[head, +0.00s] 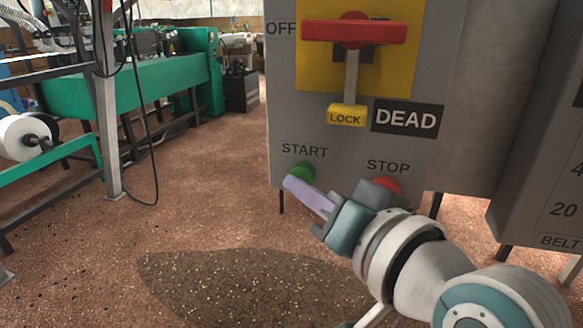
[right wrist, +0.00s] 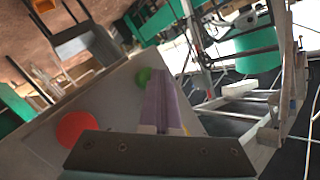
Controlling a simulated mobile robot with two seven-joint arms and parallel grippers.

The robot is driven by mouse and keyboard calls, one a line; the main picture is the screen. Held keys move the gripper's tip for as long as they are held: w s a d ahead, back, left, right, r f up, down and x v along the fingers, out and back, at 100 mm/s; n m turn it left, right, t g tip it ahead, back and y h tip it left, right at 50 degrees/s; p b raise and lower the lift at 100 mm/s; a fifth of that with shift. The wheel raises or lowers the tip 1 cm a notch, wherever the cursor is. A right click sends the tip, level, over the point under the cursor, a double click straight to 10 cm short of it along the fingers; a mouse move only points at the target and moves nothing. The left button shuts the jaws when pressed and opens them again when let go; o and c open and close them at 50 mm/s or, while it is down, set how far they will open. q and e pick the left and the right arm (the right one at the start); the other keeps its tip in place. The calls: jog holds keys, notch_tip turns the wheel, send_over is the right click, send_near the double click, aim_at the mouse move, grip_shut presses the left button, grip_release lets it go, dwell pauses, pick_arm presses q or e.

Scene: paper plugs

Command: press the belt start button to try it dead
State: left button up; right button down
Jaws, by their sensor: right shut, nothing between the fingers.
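The green START button (head: 303,172) is on the lower front of a grey control box (head: 283,120), under the word START. It also shows in the right wrist view (right wrist: 143,76). My right gripper (head: 291,184) has its lilac fingers shut and empty. Its tips cover the lower left edge of the green button; I cannot tell whether they touch it. In the right wrist view the shut fingers (right wrist: 160,76) end close beside the button. The red STOP button (head: 386,186) is to the right, partly hidden behind my gripper body. My left gripper is out of view.
Above, a red switch handle (head: 340,32) lies level beside the word OFF on a yellow plate (head: 400,75). A yellow LOCK tag (head: 346,117) hangs there, beside a DEAD sign (head: 405,118). Another grey cabinet (head: 530,190) stands at right. Green machinery (head: 160,85) stands left; the floor between is clear.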

jog(key=shift+s+a+p, duration=0.25)
jog(key=shift+s+p, duration=0.45)
jog(key=shift+s, duration=0.15)
jog(key=shift+s+r, duration=0.1)
jog(key=s+p, duration=0.1)
jog(key=s+a, duration=0.1)
jog(key=s, duration=0.1)
jog(key=s+p, duration=0.1)
jog(key=shift+s+a+p, duration=0.3)
dwell(0.4)
